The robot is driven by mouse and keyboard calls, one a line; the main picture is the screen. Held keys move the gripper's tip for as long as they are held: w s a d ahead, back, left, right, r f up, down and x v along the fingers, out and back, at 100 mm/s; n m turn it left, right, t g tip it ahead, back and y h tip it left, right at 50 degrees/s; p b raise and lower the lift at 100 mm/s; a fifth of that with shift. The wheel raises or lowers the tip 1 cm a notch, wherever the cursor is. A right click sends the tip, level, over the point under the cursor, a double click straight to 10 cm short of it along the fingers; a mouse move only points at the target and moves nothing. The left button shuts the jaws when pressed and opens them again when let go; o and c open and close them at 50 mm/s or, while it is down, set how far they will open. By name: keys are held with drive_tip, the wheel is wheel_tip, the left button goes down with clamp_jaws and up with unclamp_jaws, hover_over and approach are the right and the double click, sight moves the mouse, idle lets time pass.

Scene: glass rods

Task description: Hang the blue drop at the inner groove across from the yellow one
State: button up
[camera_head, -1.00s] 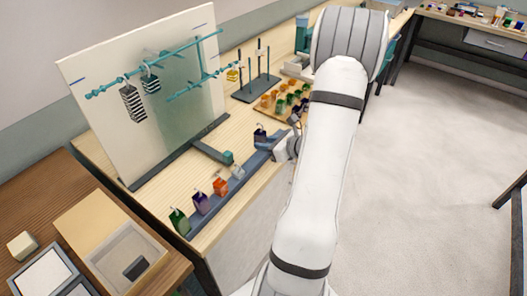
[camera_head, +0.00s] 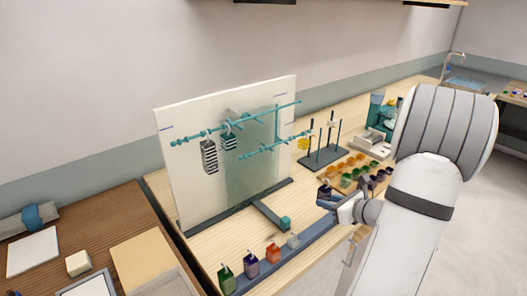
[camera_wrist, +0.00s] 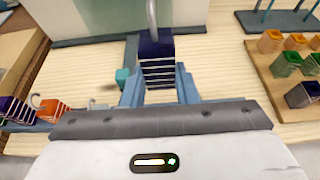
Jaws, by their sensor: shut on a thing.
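My gripper (camera_head: 326,199) is shut on the blue drop (camera_head: 324,187), at the right end of the front rack. In the wrist view the drop (camera_wrist: 157,62) is dark blue with pale stripes, upright between the fingers (camera_wrist: 158,88), its hook pointing up. A teal hanger has a rear rod (camera_head: 190,137) and a front rod (camera_head: 262,152), both with grooves. The yellow drop (camera_head: 303,143) hangs near the front rod's right end.
A pale panel (camera_head: 185,185) stands behind the hanger. Green (camera_head: 226,278), purple (camera_head: 251,266), orange (camera_head: 272,253) and clear (camera_head: 293,240) drops stand along the front rack. A wooden tray (camera_head: 352,176) of coloured pieces and a stand with posts (camera_head: 322,158) are at right.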

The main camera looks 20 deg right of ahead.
drive_tip(key=w+a+r+n+g+y+p, duration=0.1)
drive_tip(key=w+a+r+n+y+p, duration=0.2)
drive_tip(key=a+r, duration=0.45)
drive_tip(key=w+a+f+b, duration=0.1)
drive_tip(key=w+a, duration=0.4)
drive_tip(key=w, duration=0.7)
drive_tip(key=shift+a+f+m, duration=0.2)
drive_tip(key=shift+a+m, duration=0.1)
drive_tip(key=shift+f+b, duration=0.55)
drive_tip(key=shift+b, duration=0.25)
idle(0.4)
